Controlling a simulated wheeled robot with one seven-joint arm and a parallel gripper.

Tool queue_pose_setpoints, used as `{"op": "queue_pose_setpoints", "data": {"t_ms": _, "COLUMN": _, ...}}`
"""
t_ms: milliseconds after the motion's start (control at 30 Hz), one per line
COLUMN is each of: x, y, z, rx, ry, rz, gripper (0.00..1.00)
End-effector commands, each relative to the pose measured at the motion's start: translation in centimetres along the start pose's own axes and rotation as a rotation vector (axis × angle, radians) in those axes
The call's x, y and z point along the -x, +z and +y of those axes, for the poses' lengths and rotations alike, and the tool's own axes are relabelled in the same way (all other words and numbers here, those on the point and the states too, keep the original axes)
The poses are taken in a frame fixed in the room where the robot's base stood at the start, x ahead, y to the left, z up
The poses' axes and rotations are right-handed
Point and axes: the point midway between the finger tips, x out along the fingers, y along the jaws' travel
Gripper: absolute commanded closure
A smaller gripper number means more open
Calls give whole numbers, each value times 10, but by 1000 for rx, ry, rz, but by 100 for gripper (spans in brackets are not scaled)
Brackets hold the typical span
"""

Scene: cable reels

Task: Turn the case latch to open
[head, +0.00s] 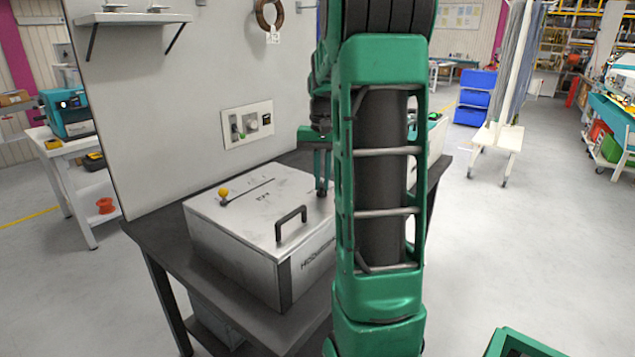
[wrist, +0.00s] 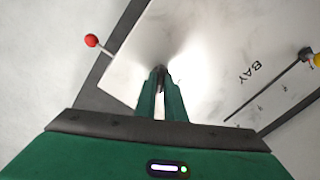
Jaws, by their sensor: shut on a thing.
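The case (head: 235,250) is a metal box on a dark table, with its lid (head: 262,200) down. The lid carries a black handle (head: 291,223) at the front and a yellow knob (head: 223,194) by a slot, also at the right of the wrist view (wrist: 316,60). My gripper (head: 322,185) points down at the lid's far right part, partly hidden by my arm. In the wrist view its fingertips (wrist: 161,78) are shut on a small dark piece, apparently the case latch (wrist: 161,71), mostly hidden between them. A red-knobbed lever (wrist: 91,40) is at left.
The dark table (head: 150,238) has a bare strip in front of the case. A pale wall panel (head: 170,100) with a control plate (head: 247,125) stands close behind. A green crate (head: 520,342) is at lower right. Open floor (head: 500,240) lies to the right.

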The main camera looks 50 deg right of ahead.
Motion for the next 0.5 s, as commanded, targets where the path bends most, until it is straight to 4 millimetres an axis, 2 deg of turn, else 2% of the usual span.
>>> {"op": "queue_pose_setpoints", "data": {"t_ms": 500, "x": 0, "y": 2, "z": -3, "rx": -401, "ry": -1, "rz": -3, "gripper": 100}}
